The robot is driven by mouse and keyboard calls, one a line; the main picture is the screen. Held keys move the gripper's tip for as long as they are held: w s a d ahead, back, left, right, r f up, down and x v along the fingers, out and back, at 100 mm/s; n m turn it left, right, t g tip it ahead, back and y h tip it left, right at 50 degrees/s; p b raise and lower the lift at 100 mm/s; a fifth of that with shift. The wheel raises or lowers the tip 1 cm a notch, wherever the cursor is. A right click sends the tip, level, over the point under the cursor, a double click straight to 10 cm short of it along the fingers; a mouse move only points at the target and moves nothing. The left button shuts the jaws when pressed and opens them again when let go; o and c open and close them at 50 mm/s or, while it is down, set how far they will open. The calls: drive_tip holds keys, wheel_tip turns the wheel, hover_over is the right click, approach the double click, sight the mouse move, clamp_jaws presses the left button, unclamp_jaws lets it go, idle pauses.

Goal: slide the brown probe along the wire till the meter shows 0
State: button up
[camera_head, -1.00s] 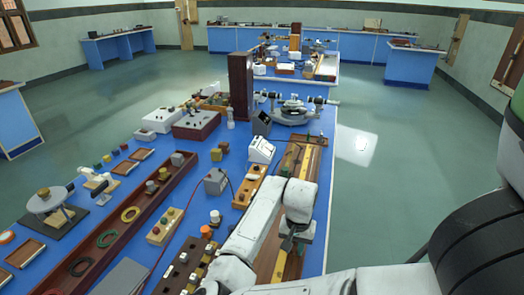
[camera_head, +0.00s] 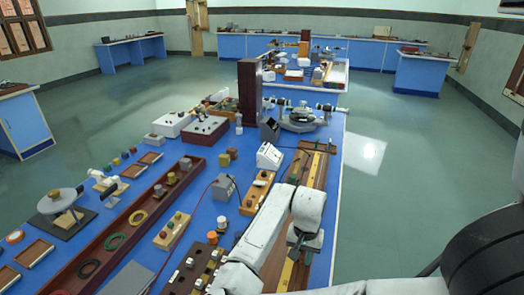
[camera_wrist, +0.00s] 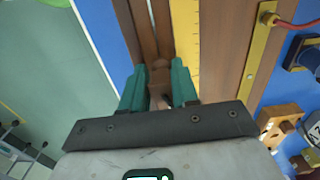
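The brown probe (camera_wrist: 159,76) is in the wrist view, between the two teal fingers of my gripper (camera_wrist: 159,88), which look closed on its sides. It stands over the long wooden wire board (camera_wrist: 139,20), beside the yellow scale strip (camera_wrist: 185,35). In the head view my gripper (camera_head: 303,245) is low over the near part of the same board (camera_head: 316,170), and the probe is hidden there. A white slant-faced box (camera_head: 269,156), probably the meter, stands left of the board's far part; its reading is too small to tell.
A wooden strip with knobs (camera_head: 257,192) and a grey box (camera_head: 223,187) with a red lead stand left of the board. A tall brown column (camera_head: 250,90) and a spectrometer (camera_head: 300,117) stand beyond. The blue bench's right edge is close to the board.

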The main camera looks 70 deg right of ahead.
drive_tip(key=o, duration=0.3)
drive_tip(key=shift+a+f, duration=0.1)
drive_tip(key=shift+f, duration=0.05)
drive_tip(key=shift+o, duration=0.2)
drive_tip(key=shift+w, duration=0.1)
drive_tip(key=shift+w, duration=0.15)
drive_tip(key=shift+r, duration=0.35)
wheel_tip(320, 180, up, 10)
drive_tip(key=shift+r+b, duration=0.2)
drive_tip(key=shift+b, duration=0.2)
drive_tip(key=shift+s, duration=0.2)
